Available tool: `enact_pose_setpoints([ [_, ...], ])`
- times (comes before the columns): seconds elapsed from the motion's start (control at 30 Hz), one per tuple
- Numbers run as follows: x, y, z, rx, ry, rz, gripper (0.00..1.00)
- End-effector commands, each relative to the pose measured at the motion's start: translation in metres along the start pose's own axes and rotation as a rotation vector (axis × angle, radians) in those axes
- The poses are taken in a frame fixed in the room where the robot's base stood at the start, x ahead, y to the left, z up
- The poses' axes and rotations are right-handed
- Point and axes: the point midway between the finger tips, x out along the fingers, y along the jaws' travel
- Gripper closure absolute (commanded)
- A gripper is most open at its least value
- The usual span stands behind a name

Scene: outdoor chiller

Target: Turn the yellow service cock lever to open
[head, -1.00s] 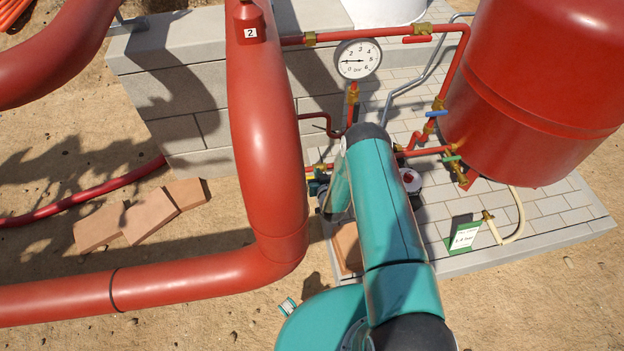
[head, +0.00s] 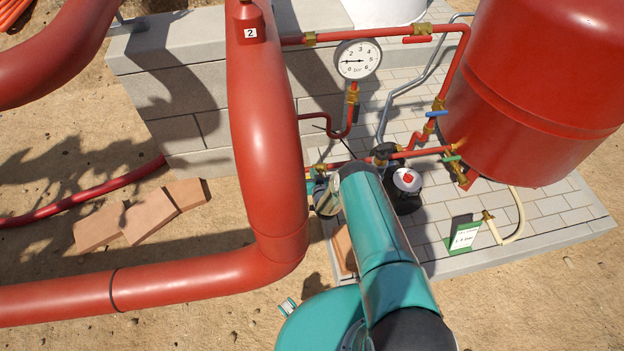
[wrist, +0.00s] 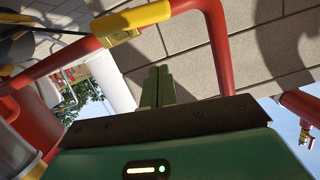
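The yellow lever (wrist: 140,18) shows at the top of the wrist view, on a brass cock (wrist: 120,38) in a thin red pipe. It lies roughly along that pipe. My gripper (wrist: 158,85) is in the middle of the wrist view, its two green fingers close together with nothing visible between them. The fingertips are below and a little right of the lever in that view, apart from it. In the head view my teal arm reaches toward the thin pipework; I cannot make out the gripper or the yellow lever there.
A thick red pipe (head: 268,130) stands left of my arm. A pressure gauge (head: 358,58) is beyond it. A red tank (head: 545,90), blue lever (head: 437,113) and green lever (head: 452,158) are at the right. A red-capped black device (head: 406,182) stands beside my arm.

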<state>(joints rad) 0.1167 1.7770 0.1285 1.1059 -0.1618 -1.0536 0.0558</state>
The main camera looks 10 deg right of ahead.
Motion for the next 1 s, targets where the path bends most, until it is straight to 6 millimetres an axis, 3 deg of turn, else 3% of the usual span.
enact_pose_setpoints([
  [0.3,0.011,0.0,0.033,0.001,0.001,0.001,1.0],
  [0.77,0.013,0.0,0.039,-0.001,0.0,0.0,1.0],
  [1.0,0.015,-0.003,0.053,-0.081,0.001,0.019,1.0],
])
